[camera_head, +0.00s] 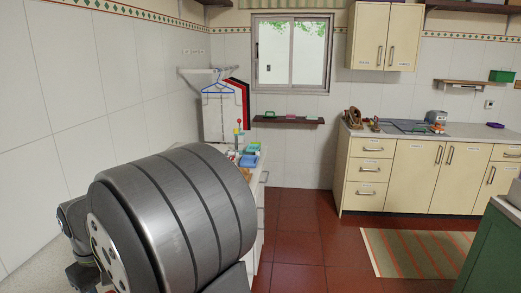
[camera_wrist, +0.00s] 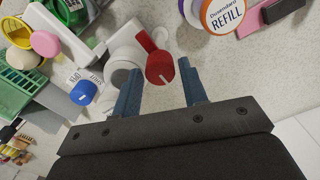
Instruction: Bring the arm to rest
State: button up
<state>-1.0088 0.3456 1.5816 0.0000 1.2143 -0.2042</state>
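My gripper (camera_wrist: 160,78) shows in the wrist view with its two blue fingers spread apart. The gap between the fingers looks empty, with speckled pale surface (camera_wrist: 162,102) visible through it. A red item (camera_wrist: 158,66) with a rounded end lies just past the fingertips; I cannot tell whether it touches them. In the head view, a large grey ribbed part of my own arm fills the lower left. My gripper is hidden there.
Around the fingers lie a blue-capped white bottle (camera_wrist: 83,92), a green basket (camera_wrist: 18,85), a pink round item (camera_wrist: 45,44) and a round tub marked REFILL (camera_wrist: 228,14).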

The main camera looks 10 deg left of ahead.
jog(key=n, duration=0.5)
jog(key=shift+n, duration=0.3)
jog(key=shift+o, duration=0.2)
